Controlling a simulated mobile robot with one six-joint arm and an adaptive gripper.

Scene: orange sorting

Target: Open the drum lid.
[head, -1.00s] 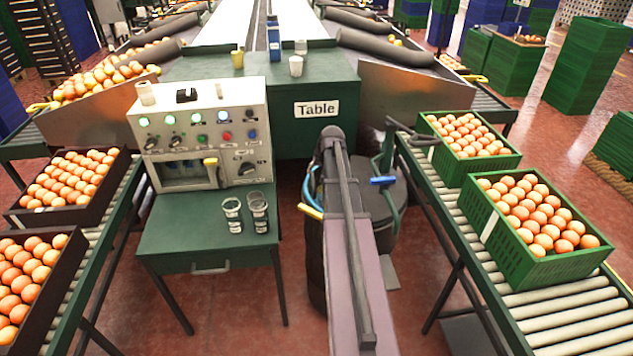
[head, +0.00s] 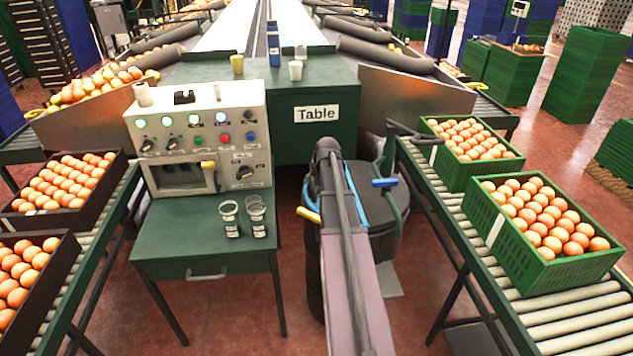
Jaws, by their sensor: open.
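A dark round drum (head: 384,246) stands on the floor between the green table and the right roller conveyor. Its flat dark lid (head: 378,207) lies on top and looks shut, though my arm covers its left part. A green bent bar with a blue handle (head: 384,183) rises at the drum's right side. My arm reaches up from the bottom edge, and its dark upper end stands in front of the drum. My gripper cannot be made out; it is hidden behind my arm or out of sight.
A green desk (head: 200,245) with a control box (head: 200,130) and two glasses stands to the left. The right conveyor (head: 545,318) carries green crates of oranges (head: 540,225). Dark crates of oranges stand at far left. Some red floor is clear between desk and drum.

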